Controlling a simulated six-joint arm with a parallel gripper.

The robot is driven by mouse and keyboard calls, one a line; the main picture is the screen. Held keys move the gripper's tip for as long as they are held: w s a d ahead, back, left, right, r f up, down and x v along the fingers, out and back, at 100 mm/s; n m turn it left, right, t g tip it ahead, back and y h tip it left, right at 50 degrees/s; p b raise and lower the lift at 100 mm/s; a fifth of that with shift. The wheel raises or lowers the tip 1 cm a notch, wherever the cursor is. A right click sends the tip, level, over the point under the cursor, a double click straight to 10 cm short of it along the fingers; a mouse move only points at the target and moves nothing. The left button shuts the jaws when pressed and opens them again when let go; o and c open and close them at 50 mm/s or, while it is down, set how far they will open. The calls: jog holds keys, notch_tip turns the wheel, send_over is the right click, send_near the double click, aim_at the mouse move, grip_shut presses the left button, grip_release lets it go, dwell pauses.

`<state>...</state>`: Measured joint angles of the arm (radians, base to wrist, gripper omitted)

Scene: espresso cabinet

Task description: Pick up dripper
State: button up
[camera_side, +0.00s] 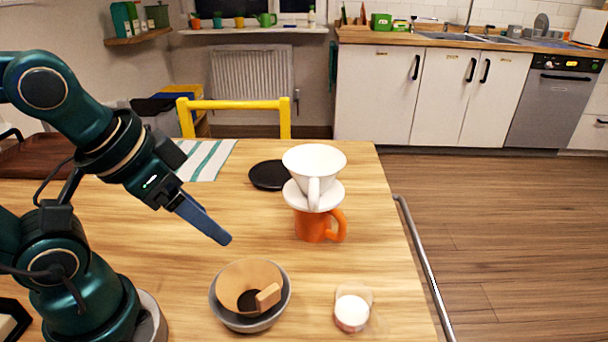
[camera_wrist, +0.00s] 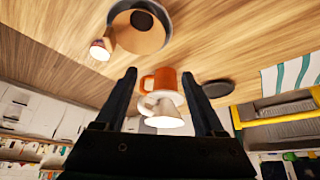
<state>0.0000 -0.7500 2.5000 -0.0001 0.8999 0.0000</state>
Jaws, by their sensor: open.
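The white dripper (camera_side: 313,170) sits upright on top of the orange mug (camera_side: 311,225), near the table's right side. Its handle points toward the side camera. In the wrist view the dripper (camera_wrist: 163,112) and mug (camera_wrist: 160,80) appear upside down, between the fingers and some way beyond them. My gripper (camera_side: 222,238) is above the table, left of the mug and apart from it. The wrist view shows my gripper (camera_wrist: 160,85) with its two dark fingers spread and nothing between them.
A grey bowl (camera_side: 283,300) holding a filter with coffee grounds stands in front of the mug. A small cup with white contents (camera_side: 352,312) is at front right. A black plate (camera_side: 267,175) lies behind the mug, with a striped cloth (camera_side: 205,160) farther left. A metal rail (camera_side: 425,265) runs along the right edge.

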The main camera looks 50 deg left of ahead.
jog(key=shift+c, duration=0.3)
jog(key=shift+c, duration=0.7)
